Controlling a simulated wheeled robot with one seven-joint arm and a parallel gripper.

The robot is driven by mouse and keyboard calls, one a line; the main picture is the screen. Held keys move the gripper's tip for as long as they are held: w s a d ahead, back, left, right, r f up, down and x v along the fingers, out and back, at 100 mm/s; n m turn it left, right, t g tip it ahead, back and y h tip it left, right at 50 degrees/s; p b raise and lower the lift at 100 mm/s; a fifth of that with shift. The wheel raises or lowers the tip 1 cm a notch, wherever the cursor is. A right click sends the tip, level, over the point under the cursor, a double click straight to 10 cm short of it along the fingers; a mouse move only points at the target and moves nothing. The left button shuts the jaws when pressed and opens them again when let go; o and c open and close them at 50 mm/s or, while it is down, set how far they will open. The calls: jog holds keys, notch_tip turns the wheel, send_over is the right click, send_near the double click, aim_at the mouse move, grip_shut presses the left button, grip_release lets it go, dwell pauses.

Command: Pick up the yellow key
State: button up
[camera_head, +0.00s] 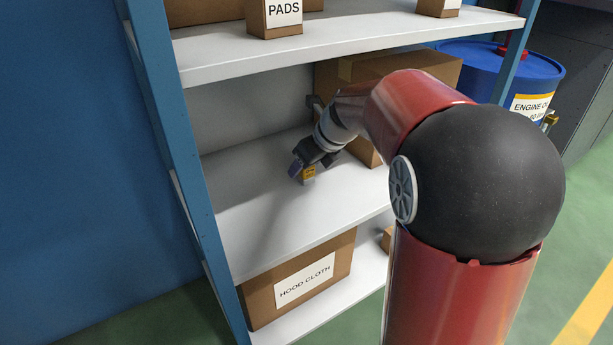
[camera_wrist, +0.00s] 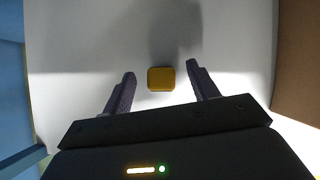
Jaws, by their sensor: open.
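The yellow key (camera_wrist: 161,79) shows in the wrist view as a small rounded yellow block, seen against the pale shelf surface. My gripper (camera_wrist: 160,80) is open, with one dark finger on each side of the key. A gap shows between the key and both fingers, so it is not held. I cannot tell the exact height of the fingers over the shelf.
The middle shelf (camera_head: 250,215) is bare to the left and front. A cardboard box (camera_head: 430,68) stands behind and right of my gripper. The upper shelf (camera_head: 330,45) and the blue post (camera_head: 180,140) bound the space. A hood cloth box (camera_head: 262,305) sits below.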

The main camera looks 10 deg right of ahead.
jog(key=x, duration=0.3)
jog(key=shift+d+b, duration=0.1)
jog(key=shift+b, duration=0.2)
jog(key=c, duration=1.1)
jog(key=shift+r, duration=0.15)
